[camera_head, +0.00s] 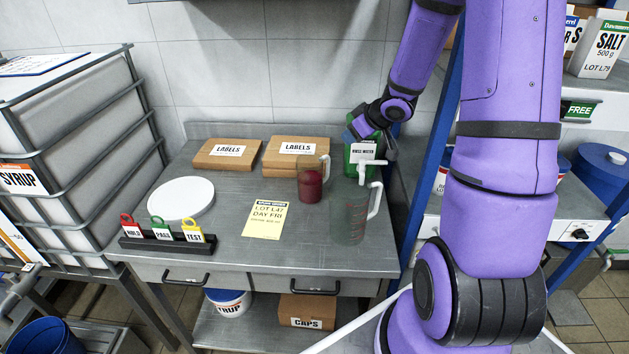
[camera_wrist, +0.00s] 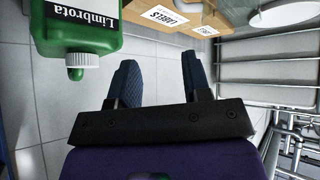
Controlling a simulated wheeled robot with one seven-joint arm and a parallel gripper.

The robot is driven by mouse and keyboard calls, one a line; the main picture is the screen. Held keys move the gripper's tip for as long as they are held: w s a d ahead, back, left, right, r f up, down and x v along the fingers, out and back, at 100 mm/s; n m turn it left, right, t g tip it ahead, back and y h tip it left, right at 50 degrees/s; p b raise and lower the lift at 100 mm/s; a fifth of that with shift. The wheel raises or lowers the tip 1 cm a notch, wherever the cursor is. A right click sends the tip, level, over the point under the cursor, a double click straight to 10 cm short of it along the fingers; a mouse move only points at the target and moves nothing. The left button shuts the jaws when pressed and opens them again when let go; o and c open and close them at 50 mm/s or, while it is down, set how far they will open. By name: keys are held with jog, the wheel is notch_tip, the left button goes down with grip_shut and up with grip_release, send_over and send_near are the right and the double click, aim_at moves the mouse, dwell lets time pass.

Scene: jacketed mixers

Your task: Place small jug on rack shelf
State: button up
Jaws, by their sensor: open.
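Two clear jugs stand upright on the steel table (camera_head: 225,240) in the head view. The smaller jug (camera_head: 311,184) holds red liquid. The larger jug (camera_head: 349,215) looks empty, stands nearer and to the right, and has its handle on the right. My gripper (camera_head: 375,137) is open at the table's back right, by a green container (camera_head: 359,152) and apart from the small jug. The rack shelf (camera_head: 431,226) at the right is partly hidden behind my arm.
Label boxes (camera_head: 228,154) lie along the table's back. A white disc (camera_head: 181,198), a tag holder (camera_head: 167,244) and a yellow lot card (camera_head: 263,220) lie left and front. A blue rack post (camera_head: 435,150) rises beside the table. A green FREE tag (camera_head: 579,110) marks an upper shelf.

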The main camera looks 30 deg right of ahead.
jog(key=w+a+f, duration=0.1)
jog(key=w+f, duration=0.1)
jog(key=f, duration=0.2)
jog(key=w+a+f+y, duration=0.1)
jog(key=w+f, duration=0.1)
jog(key=f, duration=0.2)
jog(key=w+a+f+y, duration=0.1)
jog(key=w+f, duration=0.1)
jog(key=f, duration=0.2)
jog(key=shift+f, duration=0.4)
jog(key=shift+c, duration=0.3)
